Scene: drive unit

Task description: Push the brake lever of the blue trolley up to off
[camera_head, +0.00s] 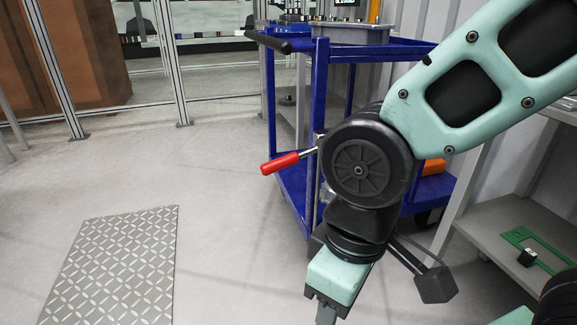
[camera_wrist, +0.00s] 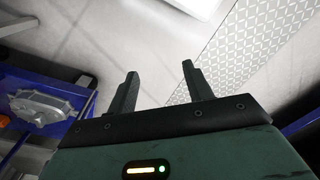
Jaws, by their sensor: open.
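The blue trolley (camera_head: 317,95) stands on the floor behind my arm, which hides part of it. Its brake lever has a red grip (camera_head: 280,163) on a thin metal rod. The lever sticks out to the left of the trolley's near post and slopes slightly down toward its tip. My gripper (camera_wrist: 158,72) is open and empty between its two dark fingers in the wrist view. In the head view it hangs low at the bottom edge, below and right of the lever and apart from it. The lever is not visible in the wrist view.
A treaded metal plate (camera_head: 120,265) lies on the floor at left. A grey shelf (camera_head: 500,225) with a green frame stands at right. Fence posts and a brown block (camera_head: 75,55) are behind. The floor left of the lever is clear. A grey casting (camera_wrist: 45,105) shows in the wrist view.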

